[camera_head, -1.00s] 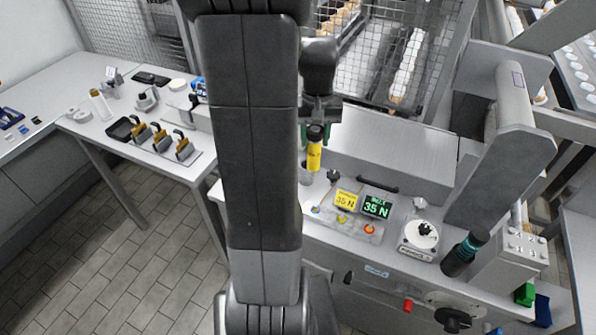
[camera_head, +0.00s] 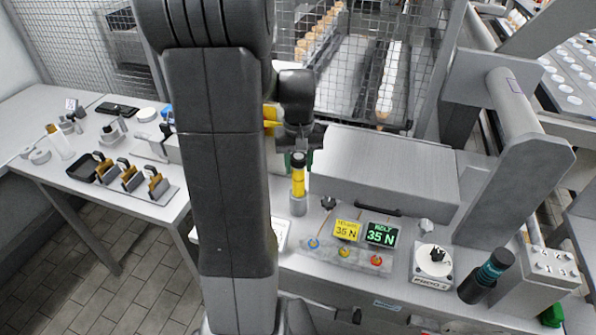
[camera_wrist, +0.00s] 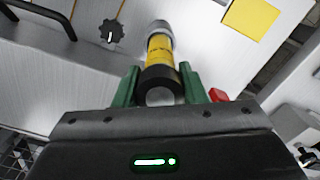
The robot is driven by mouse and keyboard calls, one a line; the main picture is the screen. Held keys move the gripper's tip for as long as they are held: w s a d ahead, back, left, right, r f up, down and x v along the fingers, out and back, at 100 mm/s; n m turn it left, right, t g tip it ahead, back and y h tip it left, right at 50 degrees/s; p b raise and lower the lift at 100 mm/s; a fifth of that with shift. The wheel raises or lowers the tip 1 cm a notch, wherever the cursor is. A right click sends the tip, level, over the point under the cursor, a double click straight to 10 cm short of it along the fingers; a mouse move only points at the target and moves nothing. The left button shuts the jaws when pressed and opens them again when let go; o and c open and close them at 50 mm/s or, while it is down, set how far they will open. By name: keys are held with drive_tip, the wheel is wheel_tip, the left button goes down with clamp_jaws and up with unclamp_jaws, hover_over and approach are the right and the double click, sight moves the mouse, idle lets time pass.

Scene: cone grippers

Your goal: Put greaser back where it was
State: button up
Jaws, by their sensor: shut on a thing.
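The greaser is a yellow cylinder with a black cap (camera_head: 298,178). It stands upright with its lower end at a grey round holder (camera_head: 298,206) on the machine's top, left of the display panel. My gripper (camera_head: 300,158) is shut on the greaser's upper end. In the wrist view the green fingers of my gripper (camera_wrist: 156,88) sit on both sides of the black cap, and the yellow body of the greaser (camera_wrist: 160,50) runs down to the grey holder (camera_wrist: 159,27). I cannot tell how deep it sits in the holder.
A black knob (camera_head: 328,203) is close by. A grey cover (camera_head: 385,165) stands behind. A side table (camera_head: 60,195) is at left.

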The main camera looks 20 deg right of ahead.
drive_tip(key=shift+f, duration=1.3)
drive_tip(key=o, duration=1.1)
wheel_tip(320, 180, up, 12)
drive_tip(key=shift+r, duration=0.1)
